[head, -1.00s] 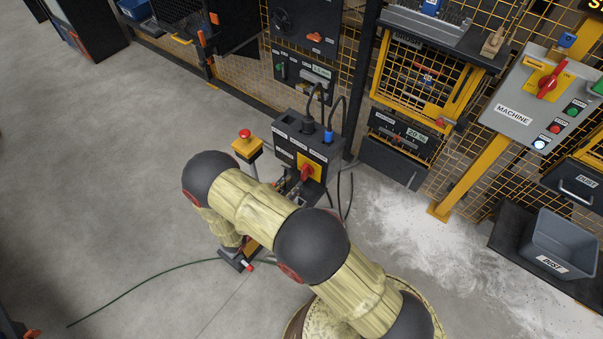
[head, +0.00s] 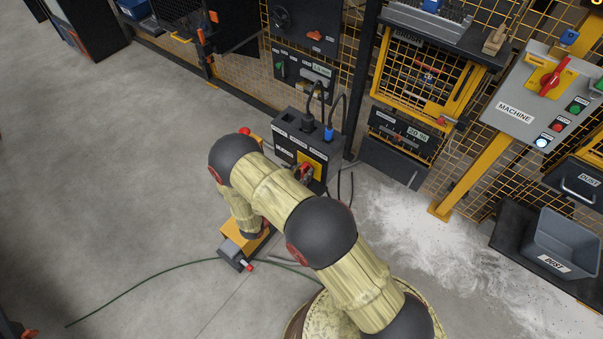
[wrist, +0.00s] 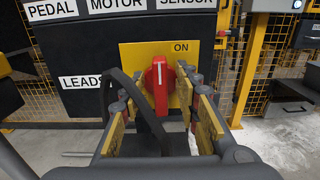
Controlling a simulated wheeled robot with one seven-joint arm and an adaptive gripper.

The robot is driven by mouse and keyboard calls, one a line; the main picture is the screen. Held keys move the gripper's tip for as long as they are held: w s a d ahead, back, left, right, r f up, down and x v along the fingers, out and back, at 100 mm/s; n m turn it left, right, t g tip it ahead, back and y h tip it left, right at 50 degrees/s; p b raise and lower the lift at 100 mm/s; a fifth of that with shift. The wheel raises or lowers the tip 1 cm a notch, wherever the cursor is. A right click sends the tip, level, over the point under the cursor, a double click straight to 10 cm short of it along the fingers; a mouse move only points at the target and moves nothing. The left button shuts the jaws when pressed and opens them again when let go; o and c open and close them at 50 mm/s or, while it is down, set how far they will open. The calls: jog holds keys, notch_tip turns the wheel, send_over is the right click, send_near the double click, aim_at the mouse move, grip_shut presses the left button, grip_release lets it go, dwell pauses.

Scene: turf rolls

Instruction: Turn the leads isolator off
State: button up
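The leads isolator is a red rotary handle (wrist: 159,85) on a yellow plate (wrist: 133,54), on the front of a black box. In the wrist view the handle stands upright, its white line vertical, with ON printed at its upper right. A LEADS label (wrist: 80,82) is left of the plate. In the head view the red handle (head: 305,173) shows just past my arm. My gripper (wrist: 158,100) is open, with its yellow-padded fingers left and right of the handle in the picture. I cannot tell whether they touch it. A dark curved band crosses between the fingers.
Cables plug into the top of the black box (head: 285,124). A red push button (head: 244,131) is partly hidden behind my arm. A grey MACHINE panel (head: 520,100) with another red handle (head: 551,83) stands at right. White dust covers the floor (head: 420,235); the left floor is clear.

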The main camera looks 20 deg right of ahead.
jog(key=shift+c, duration=0.5)
grip_shut()
jog(key=shift+w+a+f+n+p, duration=0.2)
jog(key=shift+n+p, duration=0.15)
jog(key=shift+n, duration=2.65)
jog(key=shift+w+a+f+n+p, duration=0.15)
jog(key=shift+n+p, duration=0.25)
jog(key=shift+n, duration=2.6)
jog(key=shift+w+a+f+n+p, duration=0.15)
jog(key=shift+f+n+p, duration=0.15)
jog(key=shift+n, duration=2.7)
jog(key=shift+d, duration=0.1)
jog(key=shift+o, duration=0.5)
grip_release()
